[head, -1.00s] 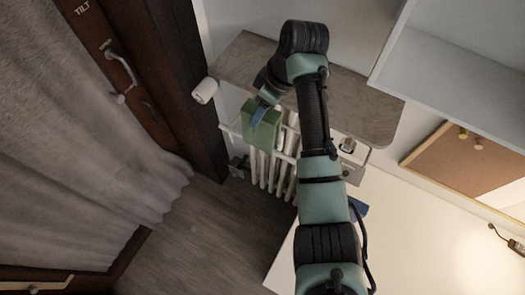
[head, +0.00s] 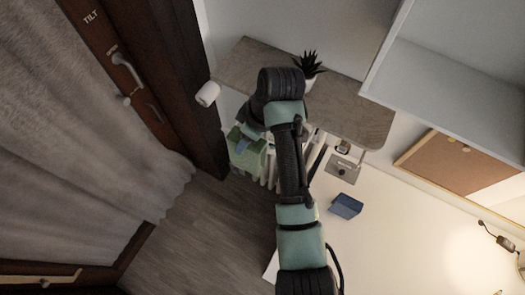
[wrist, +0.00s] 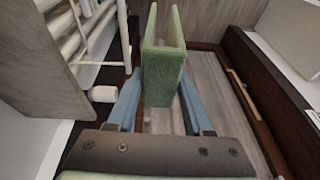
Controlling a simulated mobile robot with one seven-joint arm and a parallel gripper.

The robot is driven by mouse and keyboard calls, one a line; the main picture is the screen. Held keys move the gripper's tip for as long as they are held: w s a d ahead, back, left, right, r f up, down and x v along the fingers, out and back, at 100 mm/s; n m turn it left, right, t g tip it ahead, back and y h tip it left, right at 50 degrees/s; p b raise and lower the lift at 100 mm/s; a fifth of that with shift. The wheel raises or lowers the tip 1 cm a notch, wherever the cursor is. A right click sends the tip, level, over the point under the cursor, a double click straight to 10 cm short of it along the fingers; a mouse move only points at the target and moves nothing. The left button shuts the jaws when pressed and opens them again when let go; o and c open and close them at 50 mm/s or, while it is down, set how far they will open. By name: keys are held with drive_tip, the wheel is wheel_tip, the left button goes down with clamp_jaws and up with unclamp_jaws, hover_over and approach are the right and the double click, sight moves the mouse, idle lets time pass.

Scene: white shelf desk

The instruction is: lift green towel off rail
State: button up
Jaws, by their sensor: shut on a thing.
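The green towel (head: 247,157) is folded over and hangs from my gripper, left of the radiator in the head view. In the wrist view the towel (wrist: 163,75) stands between the two blue fingers of my gripper (wrist: 161,104), which is shut on it. The white rail (wrist: 100,62) and radiator bars are at the upper left of the wrist view. The towel looks apart from the rail there, with floor behind it. In the head view my arm covers part of the radiator and rail, and the fingers show only partly.
A grey-brown shelf (head: 345,105) above the radiator holds a potted plant (head: 306,70). A white roll (head: 207,94) is by the dark door frame. A blue block (head: 346,206) lies on the white desk (head: 390,240). The wooden floor (head: 200,235) is clear.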

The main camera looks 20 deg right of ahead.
drive_tip(key=s+a, duration=0.4)
drive_tip(key=shift+r, duration=0.2)
idle(0.4)
